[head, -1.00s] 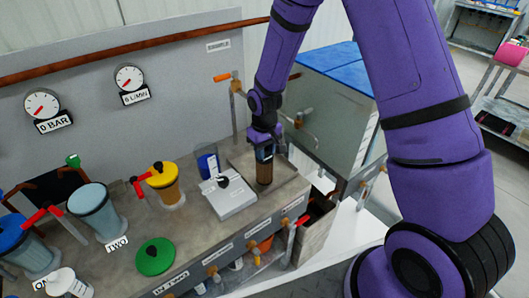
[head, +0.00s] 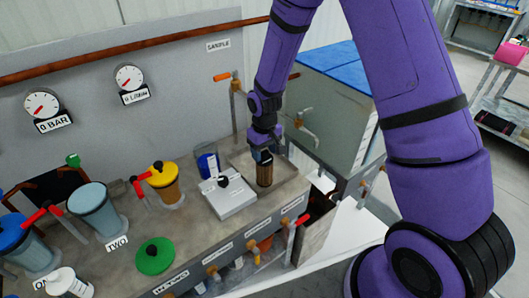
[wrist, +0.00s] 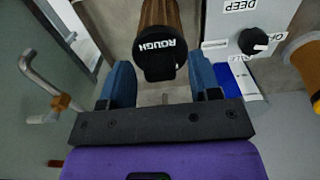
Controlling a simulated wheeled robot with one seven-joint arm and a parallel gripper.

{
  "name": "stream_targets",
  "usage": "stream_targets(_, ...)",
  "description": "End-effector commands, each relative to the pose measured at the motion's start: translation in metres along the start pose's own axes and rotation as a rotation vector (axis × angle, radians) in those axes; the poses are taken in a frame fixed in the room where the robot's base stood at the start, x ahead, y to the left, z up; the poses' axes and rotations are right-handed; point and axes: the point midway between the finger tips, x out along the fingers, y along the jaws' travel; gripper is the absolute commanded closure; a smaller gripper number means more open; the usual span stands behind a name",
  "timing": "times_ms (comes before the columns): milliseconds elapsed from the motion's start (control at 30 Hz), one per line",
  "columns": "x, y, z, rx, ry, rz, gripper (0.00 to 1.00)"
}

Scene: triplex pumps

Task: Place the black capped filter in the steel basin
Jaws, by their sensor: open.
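The filter (head: 264,174) is a brown pleated cylinder with a black cap. It stands upright in the steel basin (head: 290,169), a shallow square tray at the right end of the bench. In the wrist view its black cap (wrist: 160,60), marked ROUGH, lies between the tips of my blue fingers, with gaps at both sides. My gripper (head: 264,155) is open just above and around the top of the filter. It also shows in the wrist view (wrist: 161,78). My fingers hide part of the cap in the head view.
A tap (head: 307,128) reaches over the basin's back right. A grey box with a black knob (head: 229,197) and a clear beaker with blue (head: 207,160) stand close left. Further left are a yellow-capped housing (head: 166,183) and a green lid (head: 154,256).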

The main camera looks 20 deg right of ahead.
Motion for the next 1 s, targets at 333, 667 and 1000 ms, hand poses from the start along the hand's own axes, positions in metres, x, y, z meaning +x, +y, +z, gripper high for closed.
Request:
stream_targets(333, -0.063, 0.000, -0.001, 0.001, 0.006, 0.001, 0.43)
stream_targets(667, -0.109, 0.000, 0.000, 0.000, 0.002, 0.000, 0.43)
stream_targets(1000, -0.124, 0.001, 0.003, 0.005, 0.009, 0.003, 0.43)
